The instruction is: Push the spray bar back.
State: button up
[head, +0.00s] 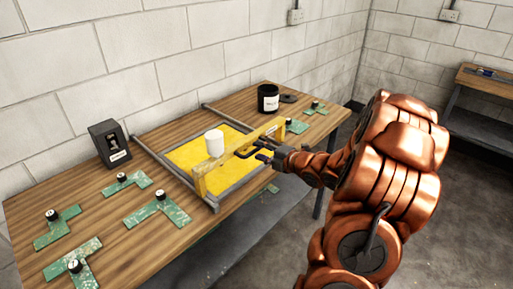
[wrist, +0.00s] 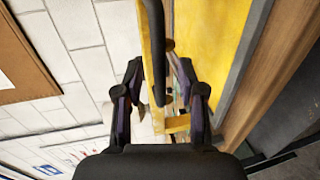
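The yellow spray bar (head: 232,164) spans the yellow panel (head: 188,154) in its grey frame on the wooden bench. A black handle (head: 247,153) sticks out from the bar on the side of my arm; it also shows in the wrist view (wrist: 157,40). A white cup (head: 214,143) sits at the bar. My gripper (head: 264,151) is at the handle, at the near side of the bar. In the wrist view my gripper (wrist: 160,78) has its two fingers apart, one on each side of the handle. Contact with the handle cannot be told.
On the bench (head: 112,212) lie several green boards with black knobs, such as one at the left (head: 157,206). A black device (head: 109,143) stands by the wall, and a black jar (head: 268,98) at the far end. Grey rails border the panel.

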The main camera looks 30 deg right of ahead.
aim_at(249, 145)
jog(key=shift+x, duration=1.05)
jog(key=shift+c, duration=0.3)
grip_shut()
jog(key=shift+a, duration=0.15)
jog(key=shift+w+f, duration=0.1)
